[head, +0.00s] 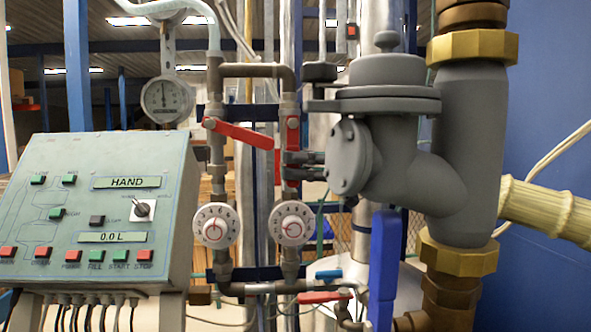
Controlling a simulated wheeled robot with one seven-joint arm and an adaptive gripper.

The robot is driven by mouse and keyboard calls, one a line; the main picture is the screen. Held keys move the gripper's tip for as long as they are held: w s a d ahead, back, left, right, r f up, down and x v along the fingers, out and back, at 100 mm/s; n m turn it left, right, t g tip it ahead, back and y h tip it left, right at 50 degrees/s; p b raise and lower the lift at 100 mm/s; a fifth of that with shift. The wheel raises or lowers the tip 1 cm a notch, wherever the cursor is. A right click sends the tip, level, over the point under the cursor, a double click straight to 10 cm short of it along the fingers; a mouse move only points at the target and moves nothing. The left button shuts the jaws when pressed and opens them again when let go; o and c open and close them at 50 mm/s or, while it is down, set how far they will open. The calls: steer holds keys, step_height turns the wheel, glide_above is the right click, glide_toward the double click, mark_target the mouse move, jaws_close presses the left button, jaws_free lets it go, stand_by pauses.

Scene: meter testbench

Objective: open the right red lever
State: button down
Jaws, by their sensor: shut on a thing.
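The right red lever (293,138) hangs upright along the right vertical pipe, under the pipe bend, in the head view. The left red lever (240,134) sits on the pipe to its left and slopes down to the right. Two dark parallel bars at the lower part of the right lever look like the fingers of my gripper (307,166). They reach in from the right and are shut on the lever. The rest of the gripper is hidden behind the grey valve body (465,140). The exact contact is too small to make out.
A control box (95,210) with buttons fills the left. White dials (214,226) and (293,223) sit below the levers. A round gauge (167,99) is at upper left. A large blue handle (384,265) stands in front at lower right.

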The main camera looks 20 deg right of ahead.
steer(key=c, duration=1.5)
jaws_free()
steer(key=shift+a, duration=0.1)
steer(key=d, duration=0.4)
steer(key=s+d, duration=0.1)
steer(key=d, duration=0.3)
steer(key=s+d, duration=0.1)
steer(key=d, duration=0.3)
steer(key=shift+f, duration=0.35)
